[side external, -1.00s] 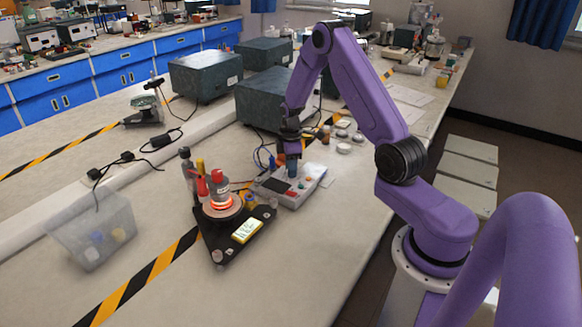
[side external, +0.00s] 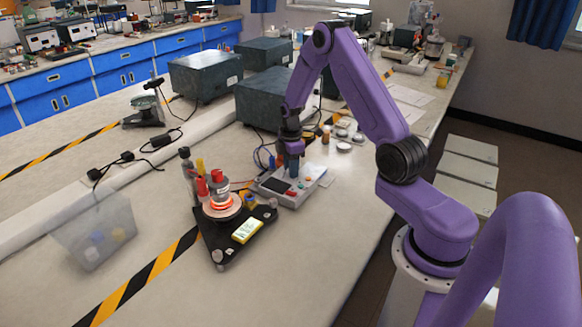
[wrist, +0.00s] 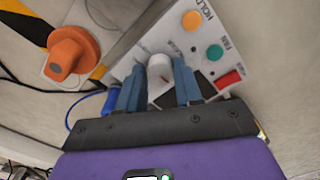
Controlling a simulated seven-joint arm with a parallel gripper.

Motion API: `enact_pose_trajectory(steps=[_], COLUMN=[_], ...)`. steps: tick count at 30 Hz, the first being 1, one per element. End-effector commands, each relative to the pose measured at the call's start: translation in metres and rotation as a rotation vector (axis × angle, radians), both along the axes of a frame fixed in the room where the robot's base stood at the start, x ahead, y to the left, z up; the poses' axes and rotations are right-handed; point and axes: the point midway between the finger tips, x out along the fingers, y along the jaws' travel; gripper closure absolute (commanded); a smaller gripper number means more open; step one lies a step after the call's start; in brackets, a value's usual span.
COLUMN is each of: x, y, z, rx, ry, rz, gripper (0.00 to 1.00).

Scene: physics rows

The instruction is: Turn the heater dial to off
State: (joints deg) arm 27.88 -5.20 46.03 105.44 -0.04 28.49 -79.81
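A pale control box (side external: 318,176) stands on the bench under my gripper (side external: 291,168). In the wrist view its white dial (wrist: 159,70) sits between the two blue fingers of my gripper (wrist: 160,78). The fingers are apart, one on each side of the dial. Whether they press on it is unclear, and the dial's setting cannot be read. The box also has an orange button (wrist: 191,20), a green button (wrist: 214,52) and a red switch (wrist: 229,79). A heater ring (side external: 222,206) glows red-orange on a black triangular base.
Several bottles, red and yellow among them, stand beside the heater. A yellow-white block (side external: 247,230) lies on its base. A clear bin (side external: 93,235) is at left. Dark green cases (side external: 205,76) stand behind. An orange knob-like object (wrist: 70,55) shows in the wrist view.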

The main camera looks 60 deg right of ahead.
Motion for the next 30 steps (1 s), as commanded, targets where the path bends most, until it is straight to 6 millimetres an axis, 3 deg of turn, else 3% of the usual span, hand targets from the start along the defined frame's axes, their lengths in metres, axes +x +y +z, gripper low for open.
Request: enact_pose_trajectory(steps=[14, 20, 30], x=[0.000, 0.001, 0.001], y=[0.000, 0.000, 0.000], z=[0.007, 0.037, 0.110], rx=[-0.001, -0.002, -0.003], ry=[-0.001, -0.005, -0.006], rz=[-0.002, -0.002, -0.001], gripper=[0.44, 0.44, 0.44])
